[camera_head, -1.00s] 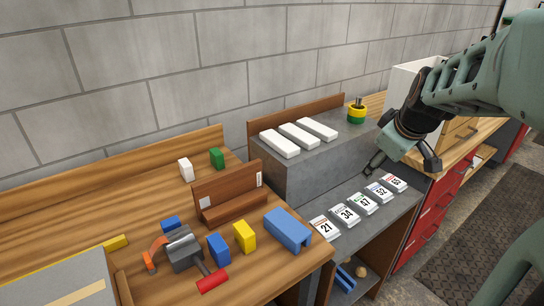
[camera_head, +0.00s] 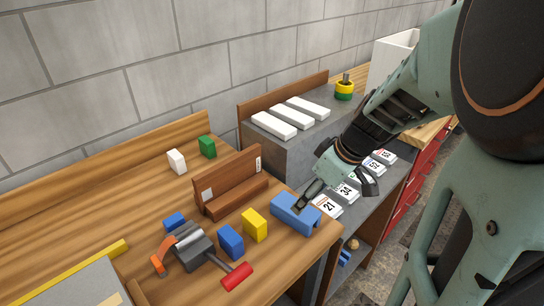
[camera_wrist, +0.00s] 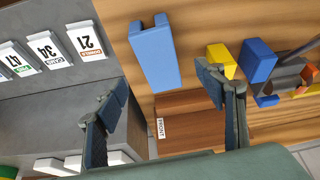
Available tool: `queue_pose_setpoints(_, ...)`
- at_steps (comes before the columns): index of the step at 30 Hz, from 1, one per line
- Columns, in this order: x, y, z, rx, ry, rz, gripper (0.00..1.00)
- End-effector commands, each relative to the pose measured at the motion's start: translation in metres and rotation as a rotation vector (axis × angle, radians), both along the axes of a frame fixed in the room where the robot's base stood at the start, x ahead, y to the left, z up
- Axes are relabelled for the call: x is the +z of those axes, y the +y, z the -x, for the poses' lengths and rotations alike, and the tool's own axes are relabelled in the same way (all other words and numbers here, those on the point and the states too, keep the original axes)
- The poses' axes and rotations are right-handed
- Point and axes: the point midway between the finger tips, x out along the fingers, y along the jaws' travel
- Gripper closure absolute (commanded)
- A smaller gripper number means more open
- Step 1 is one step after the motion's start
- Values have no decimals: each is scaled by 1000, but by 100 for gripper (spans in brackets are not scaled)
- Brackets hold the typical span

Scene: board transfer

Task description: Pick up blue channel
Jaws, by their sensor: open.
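The blue channel (camera_head: 296,216) lies on the wooden table near its right edge, beside the yellow block. In the wrist view the blue channel (camera_wrist: 156,58) shows ahead of and between the fingers, apart from them, with its grooved end at the far side. My gripper (camera_head: 303,200) is above the channel in the head view, partly covering its top. In the wrist view my gripper (camera_wrist: 162,90) has its two fingers spread wide with nothing between them. I cannot tell the exact height above the channel.
A yellow block (camera_head: 255,225), a blue block (camera_head: 231,240) and a hammer (camera_head: 200,250) lie left of the channel. A wooden stand (camera_head: 230,185) stands behind it. Numbered cards (camera_head: 326,205) lie on the grey shelf to the right. White bars (camera_head: 272,124) lie on the upper ledge.

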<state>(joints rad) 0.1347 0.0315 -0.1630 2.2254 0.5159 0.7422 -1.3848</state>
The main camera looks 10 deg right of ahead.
Motion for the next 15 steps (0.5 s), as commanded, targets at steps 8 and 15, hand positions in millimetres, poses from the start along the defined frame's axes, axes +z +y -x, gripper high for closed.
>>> queue_pose_setpoints(8, -39, 11, -11, 1, 3, 1, 36)
queue_pose_setpoints(15, -51, 15, -17, 1, 3, 1, 36)
